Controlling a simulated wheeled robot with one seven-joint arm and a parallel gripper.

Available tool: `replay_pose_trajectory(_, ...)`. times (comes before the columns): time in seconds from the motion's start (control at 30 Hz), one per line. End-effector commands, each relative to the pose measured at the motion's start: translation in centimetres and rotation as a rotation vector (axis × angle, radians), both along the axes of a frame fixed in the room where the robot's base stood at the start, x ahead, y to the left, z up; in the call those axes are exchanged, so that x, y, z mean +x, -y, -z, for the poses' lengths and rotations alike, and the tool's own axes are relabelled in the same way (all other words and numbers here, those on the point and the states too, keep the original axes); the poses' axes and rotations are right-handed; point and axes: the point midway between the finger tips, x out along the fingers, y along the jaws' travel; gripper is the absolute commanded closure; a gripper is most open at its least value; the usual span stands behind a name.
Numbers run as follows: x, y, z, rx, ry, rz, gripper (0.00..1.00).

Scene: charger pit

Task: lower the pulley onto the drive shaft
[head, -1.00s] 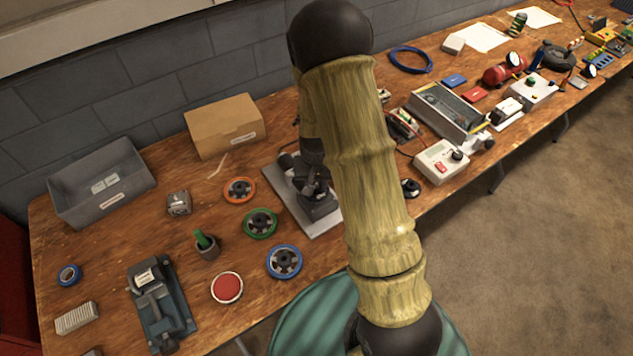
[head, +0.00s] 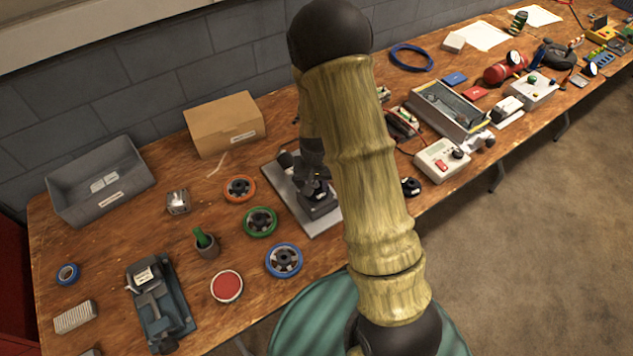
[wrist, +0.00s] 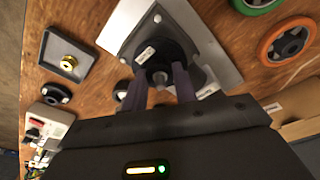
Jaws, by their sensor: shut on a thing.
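My gripper (wrist: 158,92) is over a dark housing (wrist: 158,46) with a white label, which stands on a pale metal plate (wrist: 206,35). In the wrist view its two purplish fingers are close together around a dark part that I take to be the pulley (wrist: 160,68). The pulley is small and poorly lit, so its outline is unclear. A small grey round end shows between the fingers; I cannot tell whether it is the drive shaft. Whether pulley and shaft touch is also unclear. In the head view my arm partly covers the plate (head: 325,222).
Orange (head: 239,188), green (head: 260,222) and blue (head: 283,260) wheels lie left of the plate. A cardboard box (head: 225,125) and a grey bin (head: 101,180) stand at the back. A control box (head: 440,160) is on the right. Bare wood lies between the left-hand items.

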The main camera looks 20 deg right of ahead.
Motion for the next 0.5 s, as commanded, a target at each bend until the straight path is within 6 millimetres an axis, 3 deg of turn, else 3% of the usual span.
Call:
replay_pose_trajectory(0.1,0.01,0.0,0.29,0.0,0.0,0.0,0.98)
replay_pose_trajectory(0.13,0.02,0.01,0.28,0.0,0.001,0.0,0.7)
replay_pose_trajectory(0.27,0.02,0.0,0.22,0.0,0.001,0.0,0.47)
replay_pose_trajectory(0.5,0.0,0.0,0.23,0.0,0.0,0.0,0.47)
